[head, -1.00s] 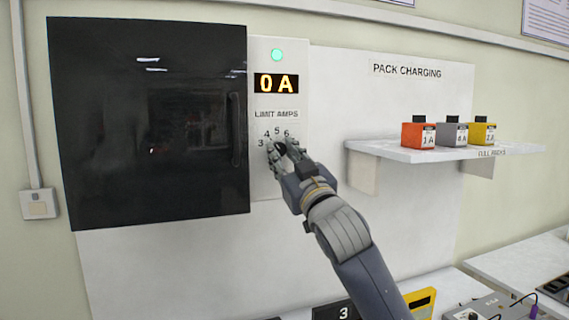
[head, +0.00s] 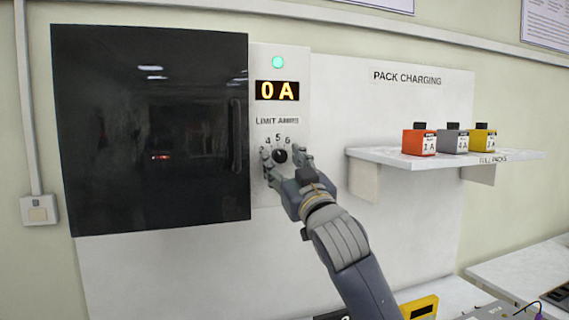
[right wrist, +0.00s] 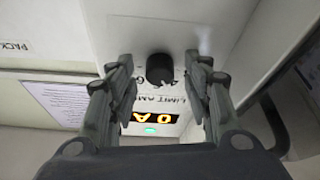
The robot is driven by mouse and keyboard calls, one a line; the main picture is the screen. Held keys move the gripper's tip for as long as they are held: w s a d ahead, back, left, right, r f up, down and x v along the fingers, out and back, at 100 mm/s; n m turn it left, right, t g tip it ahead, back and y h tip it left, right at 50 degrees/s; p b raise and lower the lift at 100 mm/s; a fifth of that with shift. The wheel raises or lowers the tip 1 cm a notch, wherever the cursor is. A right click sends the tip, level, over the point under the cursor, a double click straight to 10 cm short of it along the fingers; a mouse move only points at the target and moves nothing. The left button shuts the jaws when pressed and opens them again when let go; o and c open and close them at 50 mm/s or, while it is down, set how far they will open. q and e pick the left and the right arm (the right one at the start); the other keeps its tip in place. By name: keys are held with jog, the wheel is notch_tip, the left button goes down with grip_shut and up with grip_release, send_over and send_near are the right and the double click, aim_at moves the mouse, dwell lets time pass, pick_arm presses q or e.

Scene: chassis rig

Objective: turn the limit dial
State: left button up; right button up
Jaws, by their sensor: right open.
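The limit dial (head: 280,156) is a round black knob on the white panel, under the label LIMIT AMPS, with numbers such as 4, 5 and 6 above it. The display (head: 277,90) reads 0 A, with a green lamp (head: 278,62) lit above it. My right gripper (head: 287,158) is open in front of the panel, its fingers to either side of the dial in the head view. In the right wrist view the dial (right wrist: 159,69) shows between and beyond the spread fingertips, apart from both. The left gripper is not in view.
A black cabinet door (head: 150,130) with a vertical handle is left of the panel. A white shelf (head: 370,156) at the right holds an orange pack (head: 418,141), a grey pack (head: 453,140) and a yellow pack (head: 483,140). The wall between panel and shelf is clear.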

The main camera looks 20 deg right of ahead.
jog(key=v, duration=1.2)
